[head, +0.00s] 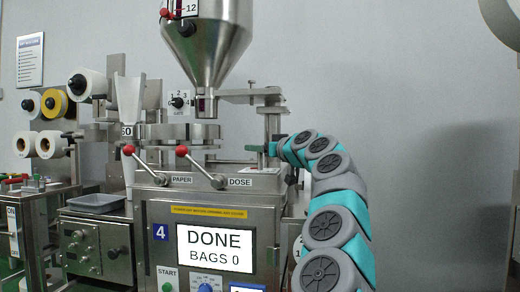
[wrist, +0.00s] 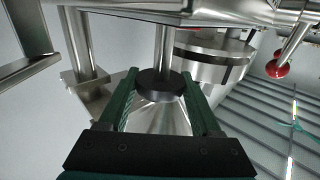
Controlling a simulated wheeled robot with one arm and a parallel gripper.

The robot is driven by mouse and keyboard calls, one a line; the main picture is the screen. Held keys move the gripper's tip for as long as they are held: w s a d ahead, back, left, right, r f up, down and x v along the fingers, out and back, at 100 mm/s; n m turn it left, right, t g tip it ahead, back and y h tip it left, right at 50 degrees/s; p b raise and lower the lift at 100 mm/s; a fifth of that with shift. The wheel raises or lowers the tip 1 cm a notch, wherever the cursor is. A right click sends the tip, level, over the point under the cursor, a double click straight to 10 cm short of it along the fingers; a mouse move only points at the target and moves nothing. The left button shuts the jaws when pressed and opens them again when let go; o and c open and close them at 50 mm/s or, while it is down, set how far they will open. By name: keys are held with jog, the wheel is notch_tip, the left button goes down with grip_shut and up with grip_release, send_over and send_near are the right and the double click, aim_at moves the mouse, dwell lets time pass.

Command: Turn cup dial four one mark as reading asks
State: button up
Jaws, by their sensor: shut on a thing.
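In the wrist view my gripper (wrist: 158,78) has its two green fingers closed around a round black knob (wrist: 160,88) on an upright metal shaft. I take this knob to be the cup dial; its marks are not visible. In the head view my gripper (head: 275,148) is at the right side of machine four, beside the metal post, and the knob cannot be made out there. The machine's screen (head: 214,248) reads DONE, BAGS 0, next to a blue number 4 plate (head: 161,232).
Red-knobbed levers (head: 182,151) labelled PAPER and DOSE stand left of my gripper. A round metal drum (head: 183,132) and the steel hopper (head: 208,35) are close by. A small gate dial (head: 180,101) shows several numbers. The wall side at right is clear.

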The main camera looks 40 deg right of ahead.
jog(key=shift+c, duration=0.9)
jog(key=shift+f+b, duration=0.15)
jog(key=shift+b, duration=0.2)
